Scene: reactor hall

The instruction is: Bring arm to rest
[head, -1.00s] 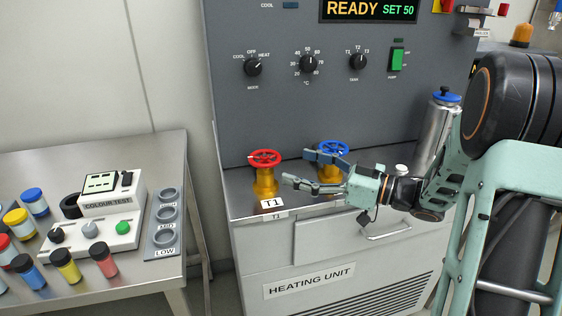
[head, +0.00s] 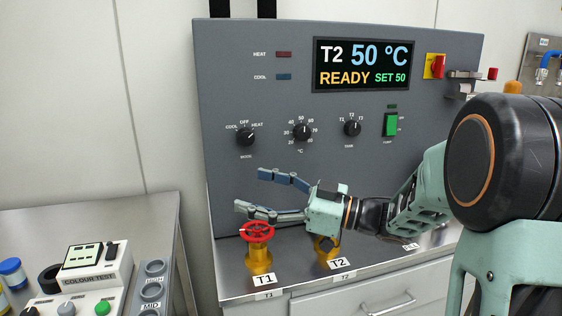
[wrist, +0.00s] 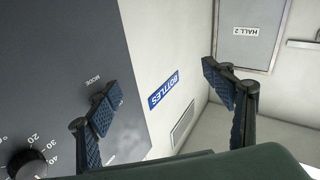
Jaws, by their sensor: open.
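My gripper (head: 258,192) is open and empty in the head view. It points left in front of the grey heating unit panel (head: 345,165), a little above the red T1 valve wheel (head: 257,232). The wrist view shows both of my fingers (wrist: 165,105) spread wide with nothing between them. The mode knob (head: 246,136) is above my gripper in the head view. The T2 valve (head: 325,246) is mostly hidden behind my gripper's body. My arm reaches in from the right.
The display (head: 365,65) reads T2, 50 °C, READY, SET 50. The green switch (head: 391,124) is on the panel's right. A bench (head: 120,212) with the colour test box (head: 85,275) stands at left. Open room lies left of the panel.

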